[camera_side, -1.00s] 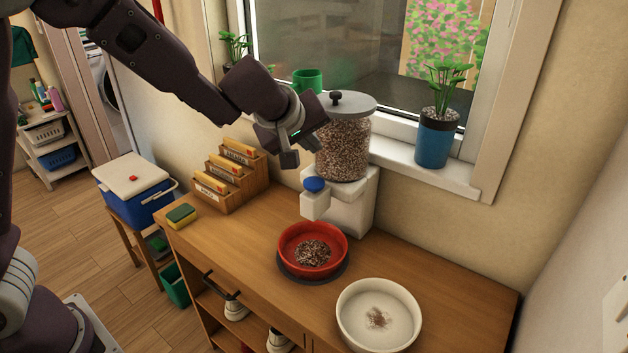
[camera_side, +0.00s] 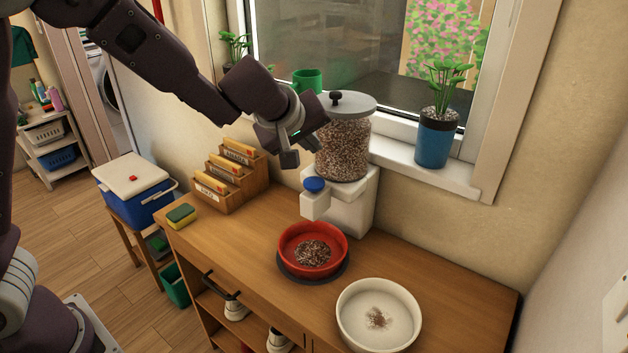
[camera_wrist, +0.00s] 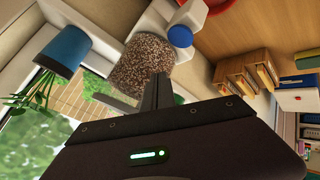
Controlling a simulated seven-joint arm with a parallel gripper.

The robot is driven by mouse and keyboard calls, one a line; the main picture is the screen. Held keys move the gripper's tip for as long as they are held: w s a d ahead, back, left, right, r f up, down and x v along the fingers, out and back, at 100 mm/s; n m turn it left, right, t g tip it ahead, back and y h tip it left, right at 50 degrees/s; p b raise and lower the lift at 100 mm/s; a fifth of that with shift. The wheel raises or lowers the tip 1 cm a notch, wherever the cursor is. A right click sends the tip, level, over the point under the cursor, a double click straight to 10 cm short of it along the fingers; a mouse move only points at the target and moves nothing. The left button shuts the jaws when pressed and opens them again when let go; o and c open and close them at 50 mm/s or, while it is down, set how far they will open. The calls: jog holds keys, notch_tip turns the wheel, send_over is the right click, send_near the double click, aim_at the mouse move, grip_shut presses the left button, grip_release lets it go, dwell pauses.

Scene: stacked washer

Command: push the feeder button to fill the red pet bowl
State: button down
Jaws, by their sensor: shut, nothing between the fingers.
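The pet feeder (camera_side: 352,205) is white with a clear hopper (camera_side: 342,150) full of brown kibble and a grey lid. Its blue button (camera_side: 314,184) sits on a white block at the front left. The red pet bowl (camera_side: 312,250) stands on a dark round base below, with a heap of kibble in its middle. My gripper (camera_side: 289,159) is shut and empty, above and to the left of the button and apart from it.
A white bowl (camera_side: 379,316) with a few kibble scraps stands right of the red bowl. A wooden card rack (camera_side: 226,180), a sponge (camera_side: 181,216) and a blue cooler (camera_side: 137,190) are at the left. A blue plant pot (camera_side: 436,138) stands on the sill.

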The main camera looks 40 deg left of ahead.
aim_at(312, 183)
notch_tip(312, 183, up, 4)
jog(key=shift+f, duration=0.1)
dwell(0.4)
jog(key=shift+f, duration=4.4)
jog(key=shift+f, duration=0.4)
